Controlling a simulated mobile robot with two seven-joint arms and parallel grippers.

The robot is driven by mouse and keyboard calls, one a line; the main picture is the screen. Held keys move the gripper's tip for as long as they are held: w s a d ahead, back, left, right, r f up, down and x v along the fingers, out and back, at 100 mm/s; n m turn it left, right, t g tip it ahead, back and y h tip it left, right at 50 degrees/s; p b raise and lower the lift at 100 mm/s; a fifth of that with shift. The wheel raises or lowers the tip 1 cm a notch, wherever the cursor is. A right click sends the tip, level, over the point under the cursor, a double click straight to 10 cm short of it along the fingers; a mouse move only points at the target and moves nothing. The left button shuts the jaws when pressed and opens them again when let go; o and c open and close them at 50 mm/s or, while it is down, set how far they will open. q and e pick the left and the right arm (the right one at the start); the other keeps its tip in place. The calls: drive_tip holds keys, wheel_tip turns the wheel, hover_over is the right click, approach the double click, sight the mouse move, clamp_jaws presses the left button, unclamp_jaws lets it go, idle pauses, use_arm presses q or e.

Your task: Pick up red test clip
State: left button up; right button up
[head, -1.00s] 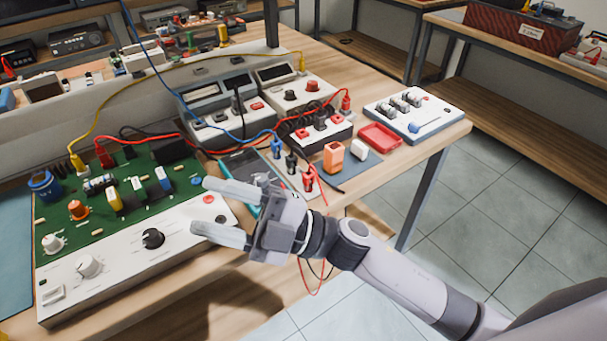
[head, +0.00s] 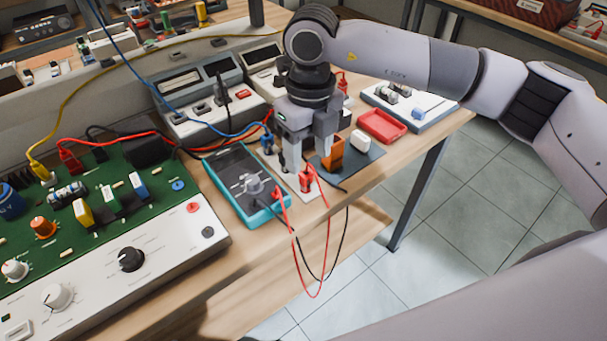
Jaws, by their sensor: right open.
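The red test clip (head: 306,182) stands at the front end of a pale strip near the table's front edge. My right gripper (head: 306,162) points down right over it. Its fingers are open, and they overlap the clip's upper end in the picture. I cannot tell whether they touch it. A blue clip (head: 267,142) stands behind on the left, and a black clip beside it is mostly hidden by my fingers. My left gripper is not in view.
A teal-edged multimeter (head: 240,180) lies to the left, with red and black leads hanging over the table edge. An orange block (head: 332,154) and a white block (head: 360,141) sit on a dark mat (head: 352,168) to the right. A red tray (head: 381,126) lies beyond.

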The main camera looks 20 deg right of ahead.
sight(306, 173)
drive_tip(key=shift+w+d+f, duration=0.15)
drive_tip(key=shift+d+f, duration=0.1)
drive_tip(key=shift+f, duration=0.05)
drive_tip(key=shift+w+a+f+p, duration=0.15)
drive_tip(key=shift+f+p, duration=0.15)
drive_tip(key=shift+f, duration=1.25)
drive_tip(key=shift+w+a+f+p, duration=0.15)
drive_tip(key=shift+f+p, duration=0.1)
drive_tip(key=shift+f, duration=1.3)
drive_tip(key=shift+s, duration=0.1)
drive_tip(key=c, duration=0.9)
